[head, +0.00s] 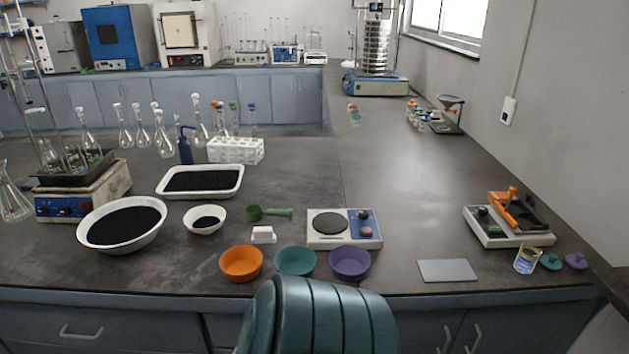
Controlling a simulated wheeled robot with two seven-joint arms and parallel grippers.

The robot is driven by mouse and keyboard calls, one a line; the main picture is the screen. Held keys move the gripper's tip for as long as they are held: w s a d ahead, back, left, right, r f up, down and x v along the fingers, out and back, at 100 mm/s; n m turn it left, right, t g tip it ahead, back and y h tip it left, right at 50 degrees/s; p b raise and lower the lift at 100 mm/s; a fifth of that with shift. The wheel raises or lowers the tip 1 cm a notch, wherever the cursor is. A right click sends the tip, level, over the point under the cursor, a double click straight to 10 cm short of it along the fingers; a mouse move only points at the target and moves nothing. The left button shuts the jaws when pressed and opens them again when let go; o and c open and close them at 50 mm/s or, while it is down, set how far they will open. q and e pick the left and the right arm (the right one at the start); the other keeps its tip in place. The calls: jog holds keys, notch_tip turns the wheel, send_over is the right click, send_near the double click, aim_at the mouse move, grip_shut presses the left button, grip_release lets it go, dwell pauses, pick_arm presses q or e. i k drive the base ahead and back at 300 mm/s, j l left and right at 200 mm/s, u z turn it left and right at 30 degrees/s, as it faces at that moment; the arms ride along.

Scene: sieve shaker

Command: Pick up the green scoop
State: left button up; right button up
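The green scoop (270,213) lies on the dark bench top in the head view, left of the middle. Its wide bowl end points left and its handle points right. It is behind the small white block and left of the hotplate-like device, apart from both. Neither of my grippers shows in the head view. A teal rounded part at the bottom middle looks like my own body.
Orange (241,264), teal (295,262) and purple (350,264) bowls stand near the front edge. A white device (321,243) with a round plate stands right of the scoop. A small bowl (204,226) of black grains stands left. Bench is clear behind the device.

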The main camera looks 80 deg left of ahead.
aim_at(269, 214)
jog(key=u, duration=2.85)
